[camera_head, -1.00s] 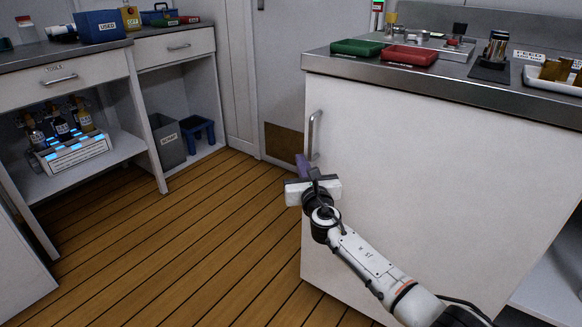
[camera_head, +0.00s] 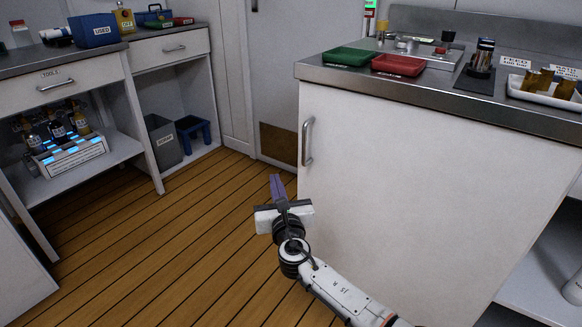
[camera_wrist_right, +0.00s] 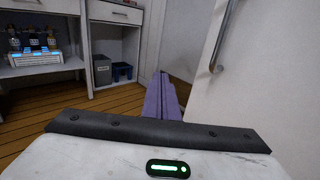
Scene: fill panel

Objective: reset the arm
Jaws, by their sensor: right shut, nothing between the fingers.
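My right gripper (camera_head: 277,187) is shut and empty, its purple fingers pressed together. It is in front of the white cabinet's left edge, over the wooden floor, apart from the metal door handle (camera_head: 307,142). In the right wrist view the shut purple fingers (camera_wrist_right: 162,97) point forward, with the handle (camera_wrist_right: 221,38) to their right. My right arm comes in from the bottom of the head view. My left gripper is not in view.
The white cabinet (camera_head: 420,190) stands close on the right. On its steel top are a green tray (camera_head: 352,57), a red tray (camera_head: 398,66) and a white tray (camera_head: 545,97). Shelving with a grey bin (camera_head: 163,140) stands left. The wooden floor (camera_head: 150,250) between is clear.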

